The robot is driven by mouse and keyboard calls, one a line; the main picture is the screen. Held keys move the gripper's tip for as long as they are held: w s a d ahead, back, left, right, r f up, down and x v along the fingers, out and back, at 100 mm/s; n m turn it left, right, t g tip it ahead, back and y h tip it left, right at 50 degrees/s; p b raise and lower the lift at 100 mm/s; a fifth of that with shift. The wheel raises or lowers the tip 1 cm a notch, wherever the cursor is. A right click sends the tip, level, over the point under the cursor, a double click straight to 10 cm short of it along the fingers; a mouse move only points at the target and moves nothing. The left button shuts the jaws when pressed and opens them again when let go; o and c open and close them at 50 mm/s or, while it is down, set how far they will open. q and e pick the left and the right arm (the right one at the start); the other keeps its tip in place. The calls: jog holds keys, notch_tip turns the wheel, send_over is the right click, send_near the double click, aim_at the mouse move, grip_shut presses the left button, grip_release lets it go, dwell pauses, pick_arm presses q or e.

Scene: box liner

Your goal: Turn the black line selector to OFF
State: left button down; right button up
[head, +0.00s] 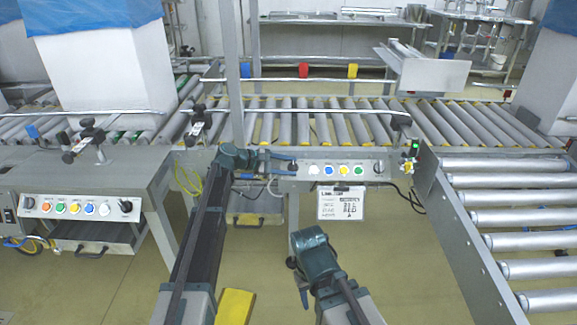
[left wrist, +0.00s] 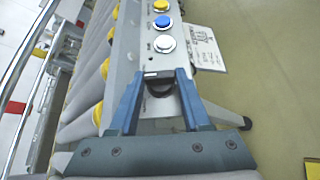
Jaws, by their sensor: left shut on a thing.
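The black line selector (left wrist: 160,89) is a dark round knob at the near end of the grey control panel in the left wrist view. My left gripper (left wrist: 164,76) is shut on it, with one blue finger on each side. The fingers hide part of the knob, and its pointer and markings cannot be read. In the head view my left gripper (head: 291,166) is at the left end of the middle control panel (head: 300,181) and covers the selector there. My right arm shows low in the middle of the head view, but its gripper fingers cannot be made out.
White, blue, yellow and green buttons (head: 358,170) and another black knob (head: 378,167) line the panel. A white sign (head: 341,204) hangs below it. Roller conveyors (head: 310,125) run behind and to the right (head: 500,215). A second button panel (head: 80,207) is at left.

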pick_arm(q)
jog(key=shift+c, duration=1.8)
grip_release()
jog(key=shift+f+b, duration=0.15)
jog(key=shift+b, duration=0.15)
jog(key=n+t+b, duration=0.6)
jog(key=s+f+n+t+y+b, duration=0.1)
jog(key=n+t+b, duration=0.1)
jog(key=n+b, duration=0.1)
jog(key=shift+s+d+t, duration=0.1)
jog(key=shift+d+t, duration=0.15)
jog(key=shift+t, duration=0.15)
jog(key=s+a+n, duration=0.1)
jog(key=s+a, duration=0.7)
jog(key=s, duration=0.3)
jog(key=s+d+f+m+g+y+p, duration=0.1)
jog(key=s+f+m+g+y+p, duration=0.1)
jog(key=s+f+m+g+y, duration=0.3)
jog(key=shift+s+d+f+m+g, duration=0.15)
jog(key=shift+s+f+m+g, duration=2.15)
jog(key=shift+s+f+m, duration=3.2)
